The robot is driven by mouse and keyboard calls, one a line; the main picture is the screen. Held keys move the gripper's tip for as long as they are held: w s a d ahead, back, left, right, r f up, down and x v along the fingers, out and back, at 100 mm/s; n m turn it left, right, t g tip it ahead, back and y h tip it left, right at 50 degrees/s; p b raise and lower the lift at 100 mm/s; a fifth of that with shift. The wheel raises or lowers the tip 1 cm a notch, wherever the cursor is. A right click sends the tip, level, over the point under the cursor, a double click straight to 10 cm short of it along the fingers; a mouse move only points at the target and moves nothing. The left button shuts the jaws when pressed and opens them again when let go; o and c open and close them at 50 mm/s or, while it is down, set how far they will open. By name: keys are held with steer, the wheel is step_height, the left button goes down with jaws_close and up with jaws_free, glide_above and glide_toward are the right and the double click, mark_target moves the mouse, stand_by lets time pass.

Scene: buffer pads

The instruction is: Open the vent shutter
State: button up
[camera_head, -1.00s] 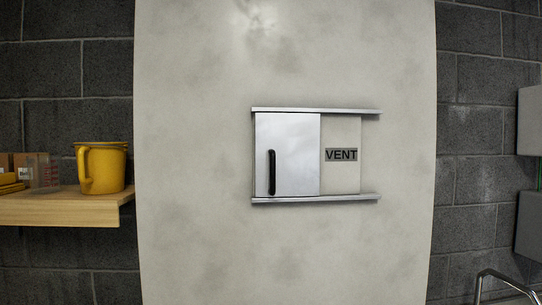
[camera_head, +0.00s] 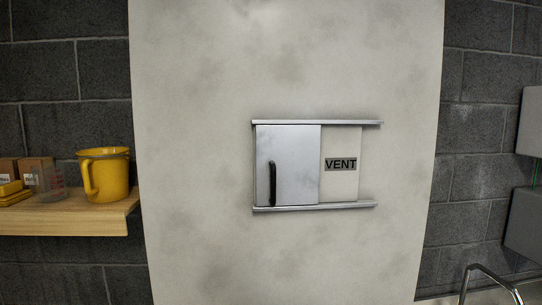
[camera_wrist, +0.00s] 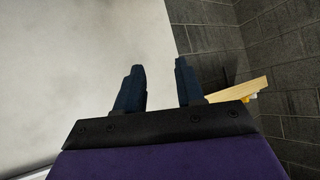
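The vent shutter (camera_head: 300,165) is a silver sliding panel with a black vertical handle (camera_head: 272,184) near its left edge. It sits between an upper metal rail (camera_head: 317,123) and a lower metal rail (camera_head: 315,207) on a pale wall panel. The shutter covers the left part of the frame. A label reading VENT (camera_head: 340,164) shows on the bare right part. My gripper (camera_wrist: 160,82) shows in the wrist view with two dark blue fingers spread apart and nothing between them. My gripper is not visible in the head view, and the shutter is not visible in the wrist view.
A wooden shelf (camera_head: 70,221) at the left holds a yellow jug (camera_head: 104,174), a clear cup and small boxes. Grey boxes (camera_head: 527,222) are on the right wall, with a curved metal tube (camera_head: 490,273) below. The pale panel (camera_head: 210,80) around the shutter is clear.

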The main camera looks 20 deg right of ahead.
steer(key=w+d+r+m+t+h+p, duration=0.1)
steer(key=w+d+r+t+p, duration=0.15)
steer(key=r, duration=0.45)
steer(key=w+d+r+t+p, duration=0.2)
steer(key=w+d+r, duration=0.15)
steer(key=r, duration=0.35)
steer(key=m+t+h+p, duration=0.3)
steer(key=t+h, duration=0.1)
glide_toward(274, 183)
steer(key=w+p, duration=0.1)
steer(key=w, duration=0.2)
steer(key=w+p, duration=0.2)
steer(key=w, duration=0.2)
steer(key=w+d+p, duration=0.1)
steer(key=w, duration=0.3)
steer(key=shift+r+p, duration=0.25)
steer(key=shift+p, duration=0.1)
steer(key=shift+s, duration=0.1)
jaws_close()
